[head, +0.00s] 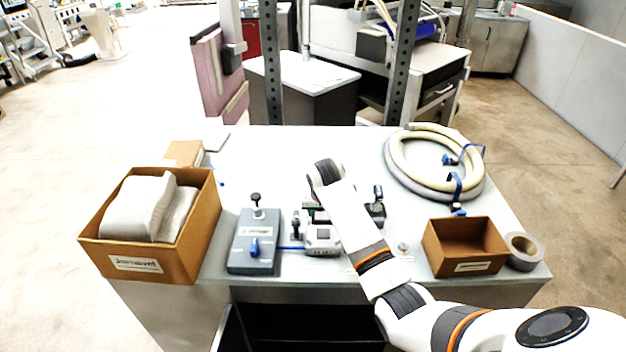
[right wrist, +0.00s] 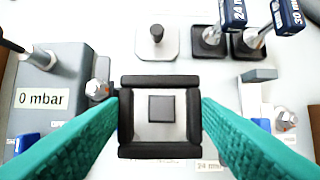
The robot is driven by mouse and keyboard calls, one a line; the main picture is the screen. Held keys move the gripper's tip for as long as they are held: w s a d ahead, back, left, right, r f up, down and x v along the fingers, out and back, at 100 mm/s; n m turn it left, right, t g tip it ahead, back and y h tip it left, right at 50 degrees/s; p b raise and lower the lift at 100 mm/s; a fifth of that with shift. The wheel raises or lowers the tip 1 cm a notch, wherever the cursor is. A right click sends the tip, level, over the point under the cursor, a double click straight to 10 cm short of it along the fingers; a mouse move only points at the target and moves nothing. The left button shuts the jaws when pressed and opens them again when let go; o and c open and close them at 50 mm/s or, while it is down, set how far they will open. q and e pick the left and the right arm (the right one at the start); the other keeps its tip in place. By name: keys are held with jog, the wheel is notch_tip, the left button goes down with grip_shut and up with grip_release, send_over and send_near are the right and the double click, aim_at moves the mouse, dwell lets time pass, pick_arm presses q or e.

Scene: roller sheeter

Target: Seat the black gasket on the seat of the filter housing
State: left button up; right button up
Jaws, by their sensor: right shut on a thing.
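The black gasket (right wrist: 160,82) is a square frame in the middle of the right wrist view. My right gripper (right wrist: 160,112) is shut on it, with one teal finger at its left side and one at its right. A pale surface with a dark grey square (right wrist: 161,108) shows through the opening, apparently part of the filter housing. The gasket looks roughly square to it. I cannot tell whether the gasket touches the seat, as the frame covers it. In the head view my right arm hides much of this spot. My left gripper is not in view.
A grey box (right wrist: 62,80) reading 0 mbar stands left of the gasket. A black knob on a pale plate (right wrist: 143,50) and tagged handles (right wrist: 232,14) stand beyond. On the table are a carton (head: 200,215), a small open box (head: 447,250), tape (head: 524,251) and a coiled hose (head: 400,180).

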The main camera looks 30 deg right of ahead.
aim_at(323, 231)
jog(key=shift+w+d+f+p, duration=0.15)
jog(key=shift+w+d+p, duration=0.1)
jog(key=shift+p, duration=0.15)
jog(key=shift+s+f, duration=0.1)
jog(key=shift+f, duration=1.4)
jog(key=shift+f+b, duration=0.5)
jog(key=shift+f, duration=0.35)
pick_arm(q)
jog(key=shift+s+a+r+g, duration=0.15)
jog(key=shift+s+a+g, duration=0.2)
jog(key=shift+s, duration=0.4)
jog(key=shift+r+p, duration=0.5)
pick_arm(e)
jog(key=shift+s, duration=0.1)
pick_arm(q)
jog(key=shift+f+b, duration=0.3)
pick_arm(e)
jog(key=shift+f, duration=0.7)
jog(key=shift+f, duration=0.4)
